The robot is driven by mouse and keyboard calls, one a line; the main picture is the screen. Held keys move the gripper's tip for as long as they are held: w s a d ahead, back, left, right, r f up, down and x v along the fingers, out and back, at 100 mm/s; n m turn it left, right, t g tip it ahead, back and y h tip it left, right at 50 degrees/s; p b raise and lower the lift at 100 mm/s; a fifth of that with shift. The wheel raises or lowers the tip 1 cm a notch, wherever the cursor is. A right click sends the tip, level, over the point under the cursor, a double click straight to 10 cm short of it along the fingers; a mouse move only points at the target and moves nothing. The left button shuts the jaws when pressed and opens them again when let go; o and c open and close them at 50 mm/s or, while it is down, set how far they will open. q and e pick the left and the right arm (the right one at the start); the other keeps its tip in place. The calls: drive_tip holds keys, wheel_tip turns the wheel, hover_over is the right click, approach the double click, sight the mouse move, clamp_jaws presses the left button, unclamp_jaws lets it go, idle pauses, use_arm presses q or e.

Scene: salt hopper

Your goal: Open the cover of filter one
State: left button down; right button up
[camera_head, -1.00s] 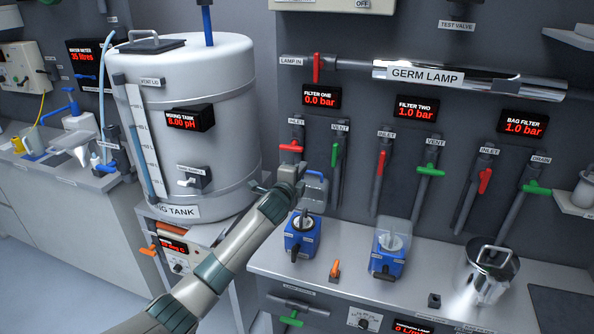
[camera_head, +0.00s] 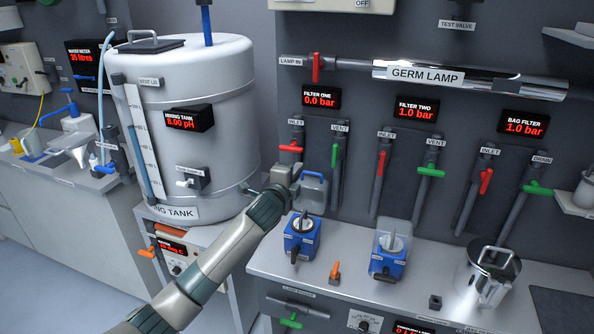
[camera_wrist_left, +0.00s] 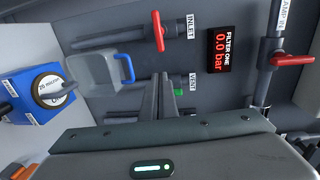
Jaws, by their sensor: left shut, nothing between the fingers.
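Filter one is a blue housing (camera_head: 300,240) on the counter, with its round filter top exposed. It also shows at the left of the left wrist view (camera_wrist_left: 36,93). Its clear grey cover (camera_head: 312,195) stands raised behind the housing, its blue handle at the top. In the left wrist view the cover (camera_wrist_left: 92,72) is tilted up beside the housing, clear of the filter top. My left gripper (camera_head: 292,170) is shut and empty, just left of the handle in the head view. Its fingers (camera_wrist_left: 167,80) appear apart from the handle. My right gripper is not in view.
Filter two (camera_head: 388,262) stands to the right under its clear cover. Filter one's red inlet valve (camera_head: 290,148) and green vent valve (camera_head: 334,156) are close to my left gripper. The mixing tank (camera_head: 215,120) is at the left. An orange-handled valve (camera_head: 335,270) sits at the counter front.

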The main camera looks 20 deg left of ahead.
use_arm(q)
drive_tip(key=s+d+f+n+g, duration=0.2)
drive_tip(key=s+f+n+g, duration=0.25)
drive_tip(key=s+f, duration=0.9)
drive_tip(key=s+d+f+n+g, duration=0.1)
drive_tip(key=s+f+n+g, duration=0.3)
drive_tip(key=s+f, duration=1)
drive_tip(key=s+f+n+g, duration=0.2)
drive_tip(key=s+n, duration=0.1)
drive_tip(key=s, duration=1)
drive_tip(key=s+f+n+g, duration=0.2)
drive_tip(key=s+f+n, duration=0.15)
drive_tip(key=s, duration=0.95)
drive_tip(key=s+f+g, duration=0.1)
drive_tip(key=s+f, duration=0.2)
drive_tip(key=f, duration=0.7)
drive_tip(key=s+a+f+n+g+b, duration=0.1)
drive_tip(key=s+f, duration=0.3)
drive_tip(key=f, duration=0.6)
drive_tip(key=s+f, duration=0.3)
drive_tip(key=f, duration=0.7)
drive_tip(key=s+a+f+g+b, duration=0.1)
drive_tip(key=s+a+f, duration=0.2)
drive_tip(key=s+f, duration=1)
drive_tip(key=shift+s+f+y, duration=0.2)
drive_tip(key=shift+s+y, duration=0.1)
drive_tip(key=shift+s, duration=0.8)
